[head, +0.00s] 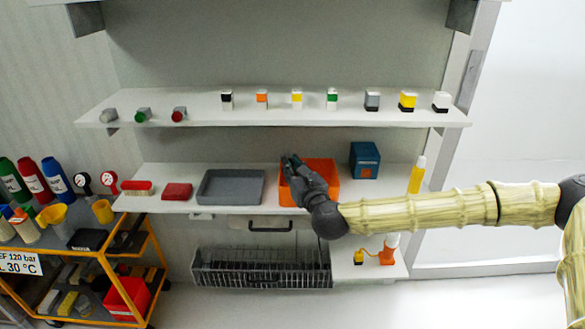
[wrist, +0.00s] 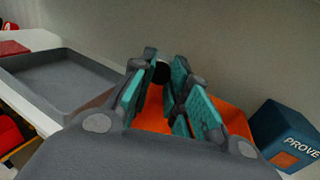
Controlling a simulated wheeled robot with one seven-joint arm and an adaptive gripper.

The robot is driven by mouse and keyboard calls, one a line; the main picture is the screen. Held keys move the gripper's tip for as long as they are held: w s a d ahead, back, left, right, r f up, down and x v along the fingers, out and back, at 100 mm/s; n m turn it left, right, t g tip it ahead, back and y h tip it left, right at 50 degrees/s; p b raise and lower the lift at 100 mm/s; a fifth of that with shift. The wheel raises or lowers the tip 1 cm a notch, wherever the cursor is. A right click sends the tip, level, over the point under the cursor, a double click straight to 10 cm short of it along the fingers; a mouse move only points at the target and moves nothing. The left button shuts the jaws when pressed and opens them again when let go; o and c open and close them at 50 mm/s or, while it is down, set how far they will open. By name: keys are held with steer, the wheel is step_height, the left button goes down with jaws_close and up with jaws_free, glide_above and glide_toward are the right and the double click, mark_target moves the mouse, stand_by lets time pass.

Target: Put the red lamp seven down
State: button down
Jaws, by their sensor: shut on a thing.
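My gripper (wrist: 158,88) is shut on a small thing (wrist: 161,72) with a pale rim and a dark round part. The fingers hide most of it and no red shows, so I cannot tell whether it is the red lamp seven. In the head view my gripper (head: 291,162) is over the left part of the orange tray (head: 325,167), and the held thing cannot be made out. The orange tray (wrist: 235,121) also shows under and behind the fingers in the wrist view. A red-capped lamp (head: 179,114) lies on the upper shelf.
A grey tray (head: 231,201) stands left of the orange one, a blue box (head: 364,160) right. Red items lie farther left. The upper shelf (head: 220,119) above holds grey and green lamps and several small blocks. A wire basket (head: 262,270) is below.

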steer(key=shift+f+b, duration=0.3)
steer(key=shift+b, duration=0.05)
steer(key=shift+f+b, duration=0.3)
steer(key=shift+b, duration=0.05)
steer(key=c, duration=1.4)
jaws_free()
steer(key=shift+o, duration=0.2)
steer(key=shift+r, duration=0.15)
steer(key=r+p+v, duration=0.1)
steer(key=v, duration=1.1)
steer(key=shift+f, duration=0.1)
